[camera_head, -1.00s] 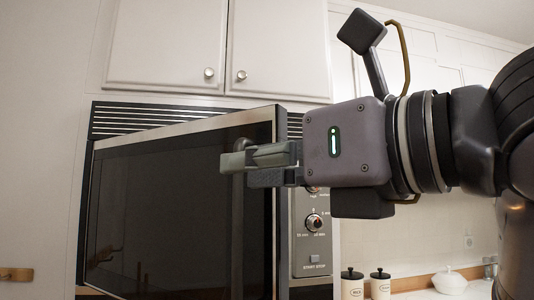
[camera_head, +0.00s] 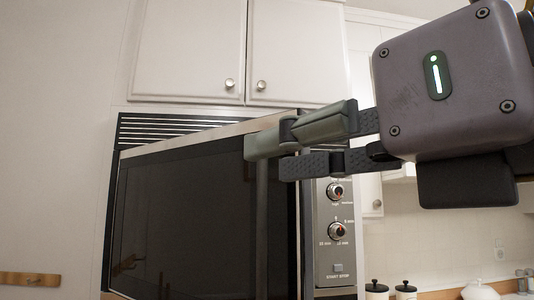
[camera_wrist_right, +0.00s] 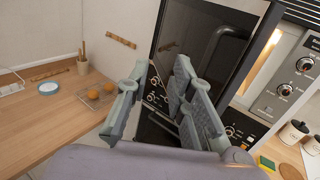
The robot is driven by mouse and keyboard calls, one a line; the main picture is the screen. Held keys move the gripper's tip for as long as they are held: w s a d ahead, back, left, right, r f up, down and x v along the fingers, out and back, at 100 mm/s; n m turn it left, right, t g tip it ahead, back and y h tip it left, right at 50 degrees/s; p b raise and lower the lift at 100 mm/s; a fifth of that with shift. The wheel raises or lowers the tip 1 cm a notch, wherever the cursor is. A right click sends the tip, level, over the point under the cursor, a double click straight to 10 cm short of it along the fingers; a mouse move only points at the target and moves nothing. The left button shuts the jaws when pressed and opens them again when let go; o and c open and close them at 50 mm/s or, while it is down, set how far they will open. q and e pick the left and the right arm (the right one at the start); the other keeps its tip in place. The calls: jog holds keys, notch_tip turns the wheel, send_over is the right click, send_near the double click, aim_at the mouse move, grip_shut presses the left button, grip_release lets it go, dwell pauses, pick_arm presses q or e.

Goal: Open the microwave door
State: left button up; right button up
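The microwave has a dark glass door (camera_head: 190,220) that stands ajar, its right edge swung out from the control panel (camera_head: 337,235). In the right wrist view, a lit gap (camera_wrist_right: 256,68) shows between door and panel. The door's vertical bar handle (camera_head: 262,205) shows below my right gripper (camera_head: 270,158); in the wrist view the curved handle (camera_wrist_right: 217,48) lies beyond and to the right of the fingertips. My right gripper (camera_wrist_right: 160,65) is open, with nothing between its fingers. It overlaps the handle in the head view, but I see no grip on it. My left gripper is not in view.
White cabinets (camera_head: 190,50) hang above the microwave. A wooden counter (camera_wrist_right: 45,120) with a pale blue round dish (camera_wrist_right: 48,88) and round orange-brown items (camera_wrist_right: 92,94) lies at left in the wrist view. Canisters (camera_wrist_right: 293,131) stand on the right counter.

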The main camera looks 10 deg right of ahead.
jog(key=shift+s, duration=0.65)
jog(key=shift+b, duration=0.3)
jog(key=shift+c, duration=0.2)
